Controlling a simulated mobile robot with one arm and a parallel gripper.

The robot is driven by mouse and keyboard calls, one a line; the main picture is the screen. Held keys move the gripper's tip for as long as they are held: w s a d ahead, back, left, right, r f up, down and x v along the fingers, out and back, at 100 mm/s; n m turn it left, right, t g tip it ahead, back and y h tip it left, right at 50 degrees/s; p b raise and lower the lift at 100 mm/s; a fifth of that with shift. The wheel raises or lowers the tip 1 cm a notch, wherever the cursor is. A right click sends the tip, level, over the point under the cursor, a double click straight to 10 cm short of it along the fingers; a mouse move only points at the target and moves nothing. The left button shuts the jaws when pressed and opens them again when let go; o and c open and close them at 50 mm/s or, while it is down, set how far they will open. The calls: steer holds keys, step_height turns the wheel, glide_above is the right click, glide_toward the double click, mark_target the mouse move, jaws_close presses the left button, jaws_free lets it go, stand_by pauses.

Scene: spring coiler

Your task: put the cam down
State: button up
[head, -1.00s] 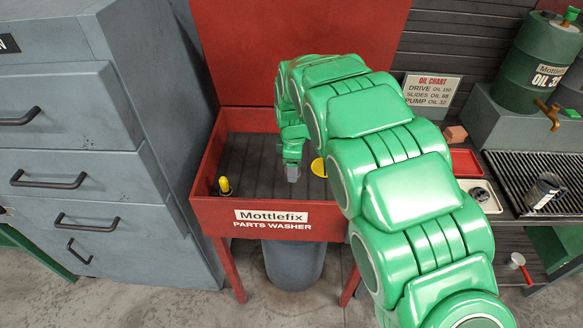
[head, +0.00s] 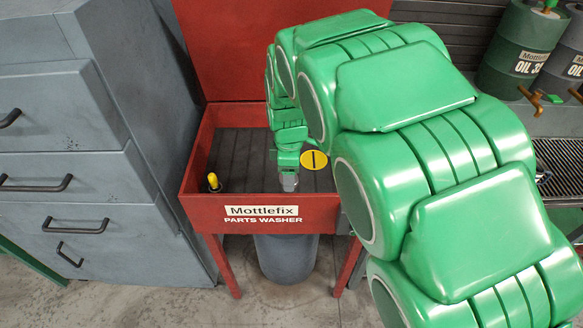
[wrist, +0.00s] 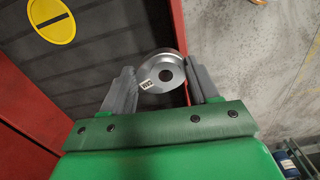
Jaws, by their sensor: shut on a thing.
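The cam (wrist: 163,78) is a silver, round metal piece with a dark centre hole and a small white label. It sits between the two grey fingers of my gripper (wrist: 162,88), which is shut on it. In the wrist view the cam is seen above the red front rim, with basin floor to the left and concrete floor to the right. In the head view my gripper (head: 289,182) is at the front edge of the red parts washer (head: 325,209). The cam cannot be made out clearly there.
A yellow disc with a black bar (head: 314,160) lies on the washer's dark ribbed floor, beside my gripper. A yellow-tipped piece (head: 213,182) stands at the front left corner. A grey bin (head: 286,258) is below. Grey drawers (head: 75,180) stand left.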

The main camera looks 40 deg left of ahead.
steer(key=shift+d, duration=0.15)
steer(key=w+d+r+m, duration=0.1)
steer(key=w+d, duration=0.6)
steer(key=w, duration=0.5)
steer(key=w+d+m, duration=0.2)
steer(key=w+d, duration=0.6)
steer(key=w, duration=0.3)
steer(key=w+d+r+m, duration=0.1)
steer(key=w+d, duration=0.6)
steer(key=w, duration=0.5)
steer(key=shift+w+a+f, duration=0.85)
steer(key=shift+w+f, duration=0.45)
steer(key=shift+w, duration=0.5)
steer(key=shift+w+a+f, duration=0.9)
steer(key=shift+w+f, duration=0.45)
steer(key=shift+w, duration=0.4)
steer(key=shift+w+a+f, duration=0.85)
steer(key=shift+w+f, duration=0.45)
steer(key=shift+w, duration=0.5)
steer(key=shift+w+a+f, duration=0.3)
steer(key=shift+w+f, duration=0.45)
steer(key=shift+f, duration=0.1)
steer(key=shift+w+a+f, duration=0.1)
steer(key=shift+w+f, duration=0.1)
steer(key=shift+f, duration=0.1)
steer(key=shift+f, duration=1.5)
steer(key=shift+f, duration=0.15)
